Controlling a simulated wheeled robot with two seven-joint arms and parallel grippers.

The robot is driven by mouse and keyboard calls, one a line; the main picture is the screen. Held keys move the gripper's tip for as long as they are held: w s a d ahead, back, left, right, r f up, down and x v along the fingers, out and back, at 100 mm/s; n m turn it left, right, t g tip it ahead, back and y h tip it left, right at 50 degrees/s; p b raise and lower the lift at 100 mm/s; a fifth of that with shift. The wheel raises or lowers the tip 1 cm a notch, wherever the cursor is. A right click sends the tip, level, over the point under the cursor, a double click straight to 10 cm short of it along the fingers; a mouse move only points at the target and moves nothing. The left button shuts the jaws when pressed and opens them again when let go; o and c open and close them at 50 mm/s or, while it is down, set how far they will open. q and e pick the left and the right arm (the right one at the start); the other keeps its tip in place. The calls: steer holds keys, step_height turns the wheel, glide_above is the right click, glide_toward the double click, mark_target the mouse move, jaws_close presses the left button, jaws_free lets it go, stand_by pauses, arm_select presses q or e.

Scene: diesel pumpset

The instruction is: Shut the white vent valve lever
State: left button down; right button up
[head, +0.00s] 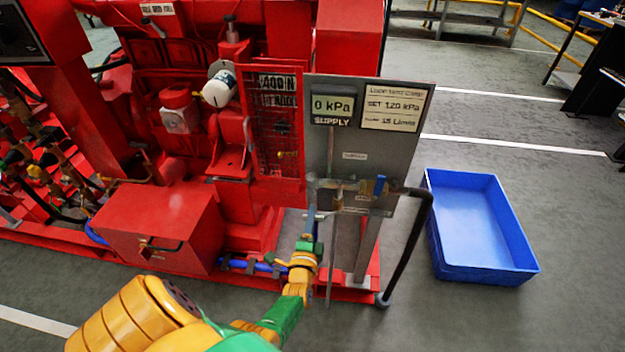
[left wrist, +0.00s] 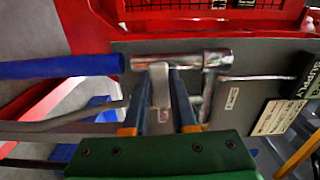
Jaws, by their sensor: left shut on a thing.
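The white vent valve lever (left wrist: 159,88) shows in the left wrist view, below a silver pipe fitting (left wrist: 190,60). My left gripper (left wrist: 158,92) is shut on it, with one finger on each side. In the head view my left gripper (head: 310,212) reaches up to the left end of the pipework on the grey panel (head: 335,150). The lever is too small and covered to make out there. My right gripper is not in view.
A gauge (head: 333,106) on the panel reads 0 kPa. A blue-handled valve (head: 380,186) sits right of my gripper, near a black hose (head: 418,245). A red mesh guard (head: 277,140) stands close on the left. A blue tray (head: 482,272) lies on the floor at right.

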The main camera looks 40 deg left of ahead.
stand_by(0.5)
arm_select(q)
steer(key=c, duration=0.7)
jaws_free()
steer(key=shift+r, duration=0.1)
steer(key=p+v, duration=0.2)
steer(key=v, duration=0.5)
